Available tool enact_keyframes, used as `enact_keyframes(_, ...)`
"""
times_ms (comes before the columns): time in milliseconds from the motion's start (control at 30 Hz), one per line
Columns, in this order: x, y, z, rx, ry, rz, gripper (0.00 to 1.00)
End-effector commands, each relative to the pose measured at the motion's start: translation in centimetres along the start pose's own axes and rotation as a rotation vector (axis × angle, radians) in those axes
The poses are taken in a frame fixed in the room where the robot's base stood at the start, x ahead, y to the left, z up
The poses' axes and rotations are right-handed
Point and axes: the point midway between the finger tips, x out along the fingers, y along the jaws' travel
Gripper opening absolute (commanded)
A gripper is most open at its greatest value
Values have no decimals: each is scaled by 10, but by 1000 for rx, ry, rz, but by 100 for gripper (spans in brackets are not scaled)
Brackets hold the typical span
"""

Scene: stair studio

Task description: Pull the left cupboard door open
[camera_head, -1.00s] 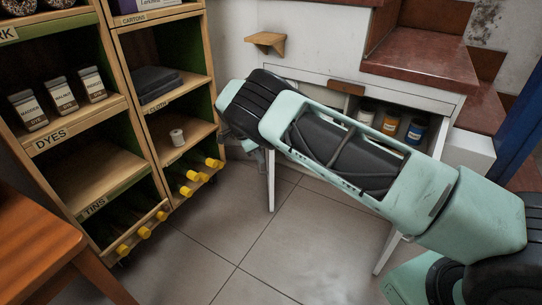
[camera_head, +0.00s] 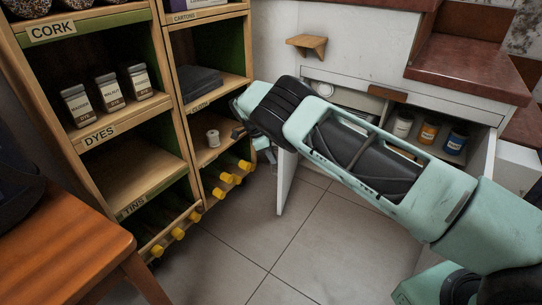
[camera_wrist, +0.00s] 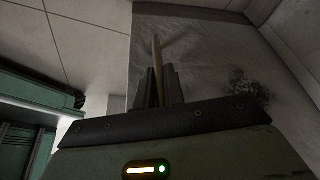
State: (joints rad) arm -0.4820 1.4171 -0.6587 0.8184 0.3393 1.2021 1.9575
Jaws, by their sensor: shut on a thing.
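The left cupboard door (camera_head: 286,182) is a white panel in the head view, seen at a narrow angle below and behind my wrist. It stands swung out from the white cabinet front, with floor visible on both sides; its upper part is hidden by my arm. My gripper (camera_wrist: 163,88) shows in the wrist view with its dark fingers close together around a thin wooden-coloured bar (camera_wrist: 157,52), which looks like the door's handle. In the head view the fingertips are mostly hidden behind my wrist.
A wooden shelf unit (camera_head: 125,134) with jars and yellow-capped bottles stands close left of my wrist. An orange wooden table (camera_head: 65,245) is at front left. An open drawer (camera_head: 482,160) holding jars is behind my arm. Tiled floor (camera_head: 245,245) is clear in front.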

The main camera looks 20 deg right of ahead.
Motion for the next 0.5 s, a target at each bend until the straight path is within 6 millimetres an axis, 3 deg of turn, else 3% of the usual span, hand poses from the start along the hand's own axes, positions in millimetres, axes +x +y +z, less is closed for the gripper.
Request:
enact_keyframes(67, 1, 1, 1, -1, -2, 3, 0)
enact_keyframes(100, 1, 1, 1, -1, -2, 2, 22)
enact_keyframes(133, 1, 1, 1, -1, -1, 2, 30)
enact_keyframes(500, -5, 0, 0, -1, -1, 0, 32)
